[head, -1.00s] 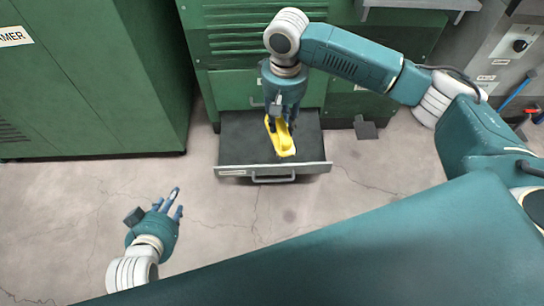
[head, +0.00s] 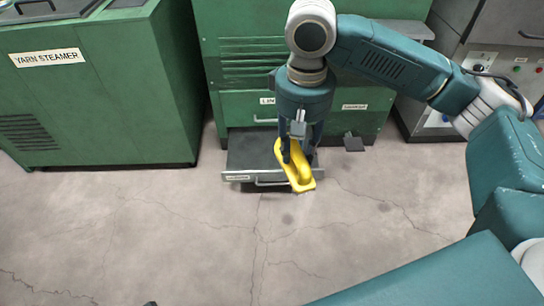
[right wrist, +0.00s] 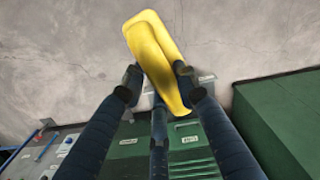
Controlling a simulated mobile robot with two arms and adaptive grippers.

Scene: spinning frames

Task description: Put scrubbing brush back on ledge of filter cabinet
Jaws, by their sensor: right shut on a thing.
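The yellow scrubbing brush (head: 304,181) is held in my right gripper (head: 300,152), raised in front of the filter cabinet (head: 240,55). In the right wrist view the brush (right wrist: 150,45) lies between the dark fingers of my right gripper (right wrist: 158,80), which are shut on it. Its bristle side cannot be made out. In the head view a grey ledge (head: 415,30) juts out at the cabinet's upper right, partly behind my right arm. My left gripper is out of view.
An open dark drawer (head: 238,178) sticks out low on the cabinet, under my right gripper. A green yarn steamer (head: 110,110) stands left, a grey control unit (head: 490,55) right. A dark flat piece (head: 353,143) lies near the cabinet foot. The floor in front is clear.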

